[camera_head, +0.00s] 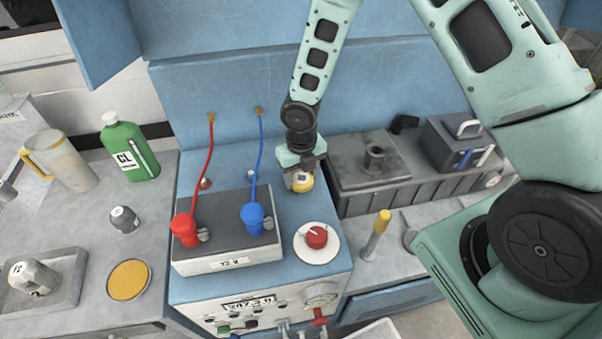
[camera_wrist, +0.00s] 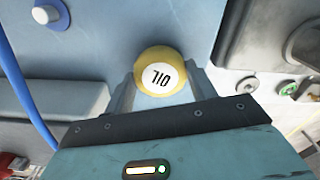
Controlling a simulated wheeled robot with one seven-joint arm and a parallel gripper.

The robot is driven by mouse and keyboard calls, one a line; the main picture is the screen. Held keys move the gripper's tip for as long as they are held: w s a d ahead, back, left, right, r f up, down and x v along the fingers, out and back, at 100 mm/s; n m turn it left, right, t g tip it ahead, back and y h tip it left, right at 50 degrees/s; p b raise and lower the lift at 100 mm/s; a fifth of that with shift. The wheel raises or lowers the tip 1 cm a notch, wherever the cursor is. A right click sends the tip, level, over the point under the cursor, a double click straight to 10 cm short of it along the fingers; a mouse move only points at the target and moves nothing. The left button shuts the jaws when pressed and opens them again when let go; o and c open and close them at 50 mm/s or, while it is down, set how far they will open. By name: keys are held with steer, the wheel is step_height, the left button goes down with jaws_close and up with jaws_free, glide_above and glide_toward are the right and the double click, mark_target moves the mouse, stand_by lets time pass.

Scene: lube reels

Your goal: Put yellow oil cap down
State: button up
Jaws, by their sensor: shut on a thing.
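The yellow oil cap (camera_wrist: 160,73) has a white round label reading "OIL" and sits between the two fingers of my gripper (camera_wrist: 162,92) in the wrist view. In the head view my gripper (camera_head: 301,176) points down, and the yellow cap (camera_head: 301,183) shows at its fingertips. The gripper is shut on the cap. It is over the right part of the blue cabinet top (camera_head: 232,162), right of the battery. I cannot tell from these frames whether the cap touches a surface.
A 12 V battery (camera_head: 225,262) with red (camera_head: 185,229) and blue (camera_head: 253,217) clamps and cables stands left of the gripper. A grey metal box (camera_head: 370,165) is to the right. A green jug (camera_head: 130,150) stands left.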

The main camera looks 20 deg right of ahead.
mark_target(301, 178)
steer(key=shift+f, duration=0.2)
steer(key=o, duration=1.1)
steer(key=shift+c, duration=0.2)
step_height(301, 178, up, 12)
steer(key=shift+r, duration=0.2)
steer(key=s+a+r+m+b, duration=0.2)
steer(key=s+a+r+m, duration=0.1)
steer(key=s+m, duration=0.8)
steer(key=s+a+r+m+b, duration=0.2)
steer(key=s+r+m, duration=0.4)
steer(key=s+m, duration=0.6)
steer(key=a+m, duration=0.1)
steer(key=m, duration=0.5)
steer(key=shift+a+r+y, duration=0.15)
steer(key=shift+y, duration=0.15)
